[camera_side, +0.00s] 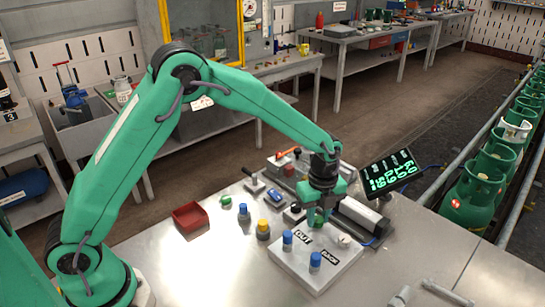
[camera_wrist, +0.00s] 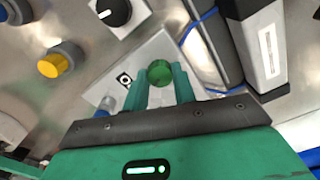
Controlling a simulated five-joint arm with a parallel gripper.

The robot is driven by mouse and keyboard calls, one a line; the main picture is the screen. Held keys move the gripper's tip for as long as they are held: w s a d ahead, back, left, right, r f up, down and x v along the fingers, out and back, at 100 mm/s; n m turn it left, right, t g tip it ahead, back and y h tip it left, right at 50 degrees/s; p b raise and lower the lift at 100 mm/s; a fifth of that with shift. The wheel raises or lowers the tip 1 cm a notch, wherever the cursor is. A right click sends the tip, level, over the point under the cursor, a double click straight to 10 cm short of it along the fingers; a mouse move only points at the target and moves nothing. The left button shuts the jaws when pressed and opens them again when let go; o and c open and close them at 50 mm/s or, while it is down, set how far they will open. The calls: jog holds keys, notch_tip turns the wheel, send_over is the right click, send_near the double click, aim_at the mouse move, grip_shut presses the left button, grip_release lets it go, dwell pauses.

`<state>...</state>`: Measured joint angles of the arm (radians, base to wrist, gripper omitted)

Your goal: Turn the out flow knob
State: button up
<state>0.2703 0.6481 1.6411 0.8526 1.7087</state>
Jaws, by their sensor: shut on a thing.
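A pale flow panel (camera_side: 294,263) lies on the metal table in the side view, with a black OUT label (camera_side: 302,237) and a second dark label. A round green knob (camera_wrist: 159,73) shows in the wrist view between my two fingers. My gripper (camera_side: 318,222) points down at the panel's back part, behind the OUT label. It is shut on the green knob, which the fingers mostly hide in the side view. Two blue-topped knobs (camera_side: 287,239) (camera_side: 315,261) stand on the panel in front of my gripper.
A black-and-white cylinder device (camera_side: 361,215) lies close behind and right of my gripper. A display with green digits (camera_side: 390,173) stands beyond. A yellow-topped button (camera_side: 263,229) and a red tray (camera_side: 190,217) are to the left. The table's front is mostly clear.

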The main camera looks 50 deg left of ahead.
jog(key=n, duration=0.4)
jog(key=shift+n, duration=0.3)
jog(key=n, duration=0.3)
jog(key=shift+n, duration=0.3)
jog(key=n, duration=2.1)
jog(key=shift+n, duration=0.4)
jog(key=o, duration=1)
